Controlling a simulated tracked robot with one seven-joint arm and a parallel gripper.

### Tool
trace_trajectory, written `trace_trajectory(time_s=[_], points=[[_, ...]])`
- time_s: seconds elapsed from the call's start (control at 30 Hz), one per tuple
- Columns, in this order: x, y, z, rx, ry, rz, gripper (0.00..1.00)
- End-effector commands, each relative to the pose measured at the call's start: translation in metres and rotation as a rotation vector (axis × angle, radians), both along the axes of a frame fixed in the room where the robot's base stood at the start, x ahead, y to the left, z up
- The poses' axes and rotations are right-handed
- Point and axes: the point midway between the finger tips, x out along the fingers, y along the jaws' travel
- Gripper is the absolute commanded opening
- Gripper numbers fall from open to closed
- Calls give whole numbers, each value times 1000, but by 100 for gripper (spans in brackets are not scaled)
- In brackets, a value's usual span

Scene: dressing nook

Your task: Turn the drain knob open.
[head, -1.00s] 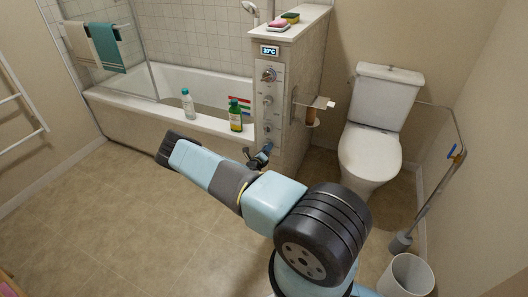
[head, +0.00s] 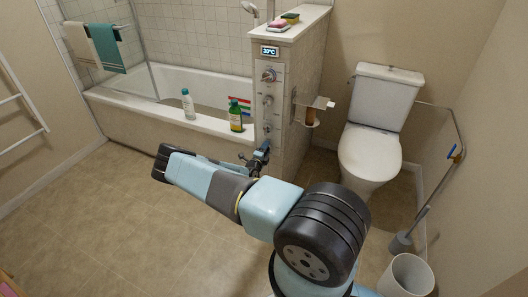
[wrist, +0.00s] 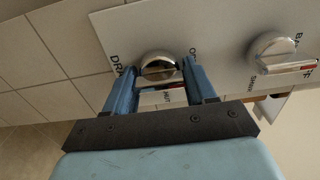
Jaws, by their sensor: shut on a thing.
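The drain knob (wrist: 158,66) is a round chrome knob on the pale control panel (wrist: 112,28), partly covered lettering around it. My gripper (wrist: 161,72) is shut on it in the wrist view, one blue finger on each side. The letters "DR" show left of the knob, an "O" to its upper right and "HUT" below. The knob's exact pointing is hard to tell. In the head view my gripper (head: 263,147) is at the panel's lower end, and the held knob is too small to make out there.
A second chrome knob (wrist: 272,53) with a red mark sits to the right on the panel. In the head view, bottles (head: 235,117) stand on the tub rim (head: 155,107) left of the panel. The floor at left is clear.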

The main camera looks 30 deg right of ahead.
Motion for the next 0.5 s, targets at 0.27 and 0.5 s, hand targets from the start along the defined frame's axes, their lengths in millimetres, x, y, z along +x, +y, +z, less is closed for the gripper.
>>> trace_trajectory(time_s=[0.27, 0.5], points=[[3, 4, -2, -7, 14, 8, 25], [3, 4, -2, -5, 14, 8, 56]])
